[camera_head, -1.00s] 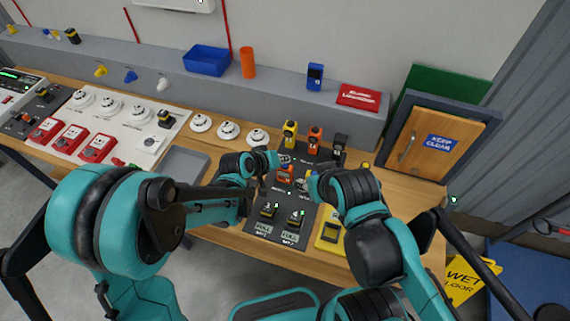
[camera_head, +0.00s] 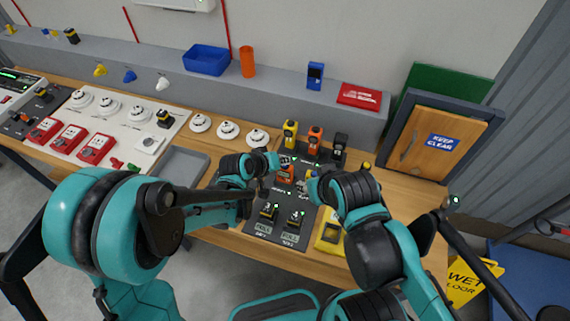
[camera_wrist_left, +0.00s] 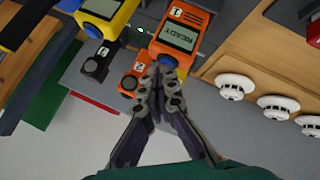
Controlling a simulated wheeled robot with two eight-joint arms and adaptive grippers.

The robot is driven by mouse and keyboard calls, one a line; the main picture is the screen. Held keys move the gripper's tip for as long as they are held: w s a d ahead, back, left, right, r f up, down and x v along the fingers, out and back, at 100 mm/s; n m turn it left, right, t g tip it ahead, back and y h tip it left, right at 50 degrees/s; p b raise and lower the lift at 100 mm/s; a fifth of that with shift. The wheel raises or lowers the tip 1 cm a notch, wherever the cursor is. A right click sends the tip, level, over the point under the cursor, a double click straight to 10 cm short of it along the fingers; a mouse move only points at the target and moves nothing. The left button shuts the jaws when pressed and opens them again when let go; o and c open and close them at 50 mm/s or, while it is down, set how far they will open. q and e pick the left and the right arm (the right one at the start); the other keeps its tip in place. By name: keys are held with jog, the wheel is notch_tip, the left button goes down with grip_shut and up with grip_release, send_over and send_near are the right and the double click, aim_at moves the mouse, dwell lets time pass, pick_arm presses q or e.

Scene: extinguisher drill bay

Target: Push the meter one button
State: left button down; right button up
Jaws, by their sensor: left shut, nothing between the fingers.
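Meter one (camera_wrist_left: 181,35) is orange, with a "1" label and a display reading READY in the left wrist view. Its blue button (camera_wrist_left: 168,61) is at the end nearest my fingers. In the head view meter one (camera_head: 285,176) lies on the dark panel, partly covered by my arms. My left gripper (camera_wrist_left: 157,72) is shut and empty, its tips right at the button; contact cannot be told. It also shows in the head view (camera_head: 284,162). My right gripper (camera_head: 309,185) is beside the yellow meter (camera_head: 312,174); its fingers are too small to read.
Yellow (camera_head: 290,134), orange (camera_head: 315,139) and black (camera_head: 340,147) devices stand behind the panel. Pull stations (camera_head: 97,149) and a grey tray (camera_head: 183,166) are at left. A yellow device (camera_head: 329,237) is at right. Smoke detectors (camera_wrist_left: 236,86) line the bench.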

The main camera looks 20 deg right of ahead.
pick_arm(q)
jog(key=shift+r, duration=0.55)
jog(key=shift+p, duration=0.3)
notch_tip(320, 180, up, 6)
jog(key=p, duration=0.4)
